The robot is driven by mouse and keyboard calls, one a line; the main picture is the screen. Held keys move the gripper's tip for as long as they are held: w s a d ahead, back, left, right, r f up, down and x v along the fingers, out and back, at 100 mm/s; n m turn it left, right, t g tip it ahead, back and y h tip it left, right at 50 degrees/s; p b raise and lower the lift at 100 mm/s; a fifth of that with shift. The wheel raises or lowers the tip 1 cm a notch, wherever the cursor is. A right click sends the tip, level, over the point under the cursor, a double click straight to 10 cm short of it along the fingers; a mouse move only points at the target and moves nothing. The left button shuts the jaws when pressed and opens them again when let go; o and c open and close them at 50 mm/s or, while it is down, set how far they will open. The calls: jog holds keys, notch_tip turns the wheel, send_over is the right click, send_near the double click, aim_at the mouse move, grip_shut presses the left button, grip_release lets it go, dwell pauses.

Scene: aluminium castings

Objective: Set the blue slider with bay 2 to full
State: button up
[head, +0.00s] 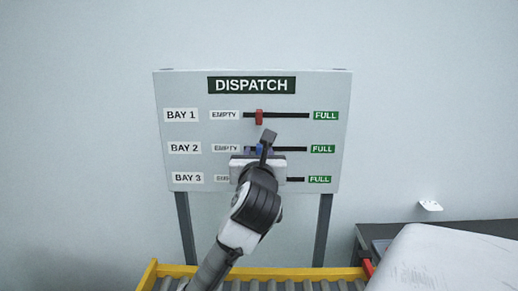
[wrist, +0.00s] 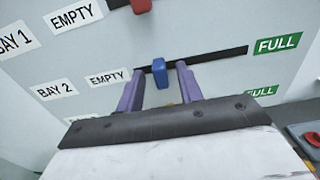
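The dispatch board (head: 300,90) carries a sliding knob in a slot for each bay, between an EMPTY label on the left and a FULL label on the right. The blue slider (wrist: 160,73) of bay 2 stands near the EMPTY end of its slot; in the head view it (head: 259,149) is partly hidden by my arm. My gripper (wrist: 158,80) is open, with one purple finger on each side of the blue slider and a gap on both sides. The green FULL label of bay 2 (wrist: 278,45) is at the slot's right end.
The red slider (head: 259,117) of bay 1 is just above, near its EMPTY end. Bay 3's slot (head: 295,180) is below, its left part hidden by my gripper. A roller conveyor with a yellow frame (head: 148,277) runs below the board. The bay 2 slot is clear to the right.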

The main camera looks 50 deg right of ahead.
aim_at(290, 148)
jog(key=shift+w+d, duration=0.2)
jog(key=shift+d, duration=0.1)
grip_shut()
jog(key=s+d, duration=0.1)
jog(key=s, duration=0.1)
jog(key=s+d, duration=0.3)
jog(key=shift+s+d+p, duration=0.25)
jog(key=shift+s+p, duration=0.1)
jog(key=shift+s, duration=0.05)
grip_release()
jog(key=shift+s+d, duration=0.1)
